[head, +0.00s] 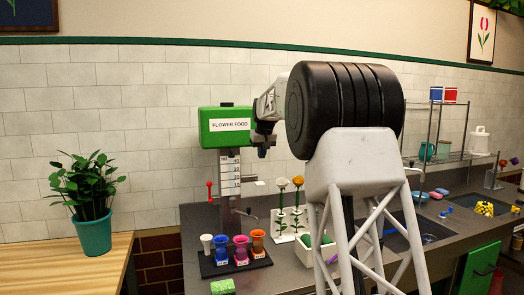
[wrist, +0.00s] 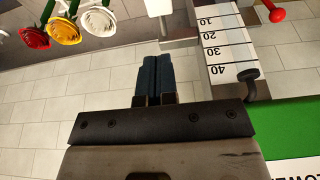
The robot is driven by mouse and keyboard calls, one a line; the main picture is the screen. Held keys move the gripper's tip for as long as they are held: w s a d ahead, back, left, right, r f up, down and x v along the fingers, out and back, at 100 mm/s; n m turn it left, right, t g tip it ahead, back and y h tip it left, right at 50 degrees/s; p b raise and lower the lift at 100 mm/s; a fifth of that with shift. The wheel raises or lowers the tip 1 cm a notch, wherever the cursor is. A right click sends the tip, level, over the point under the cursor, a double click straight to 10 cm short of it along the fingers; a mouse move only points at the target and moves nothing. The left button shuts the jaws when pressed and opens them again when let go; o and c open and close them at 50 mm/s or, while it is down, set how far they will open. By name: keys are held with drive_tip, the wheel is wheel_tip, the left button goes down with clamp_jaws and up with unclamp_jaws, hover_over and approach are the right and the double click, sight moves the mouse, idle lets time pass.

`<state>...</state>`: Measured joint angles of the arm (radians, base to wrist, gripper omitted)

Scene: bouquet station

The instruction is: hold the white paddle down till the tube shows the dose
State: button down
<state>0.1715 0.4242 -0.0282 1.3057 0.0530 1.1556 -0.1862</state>
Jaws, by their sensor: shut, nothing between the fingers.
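The green flower food dispenser (head: 228,127) is on the tiled wall, with the marked tube (head: 229,172) below it. The tube also shows in the wrist view (wrist: 222,48), with marks 10 to 40; I see no coloured fill in it. The small white paddle (head: 260,183) sticks out to the right of the tube. What looks like the same paddle is at the top of the wrist view (wrist: 158,7). My gripper (head: 262,154) is shut and empty, above the paddle and apart from it. Its dark fingers (wrist: 158,58) are pressed together.
A red knob (head: 209,185) is left of the tube. A black hook (wrist: 250,74) sits by the tube. Coloured cups (head: 241,249) stand on a black tray below. Roses (head: 298,182) stand in a white rack to the right. A potted plant (head: 93,230) is far left.

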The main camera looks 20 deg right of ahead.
hover_over(260, 182)
drive_tip(key=s, duration=0.1)
wheel_tip(260, 182, down, 8)
drive_tip(key=shift+s+a+f, duration=0.1)
drive_tip(key=shift+a+f, duration=0.05)
drive_tip(key=shift+f, duration=1.05)
drive_tip(key=shift+f, duration=0.1)
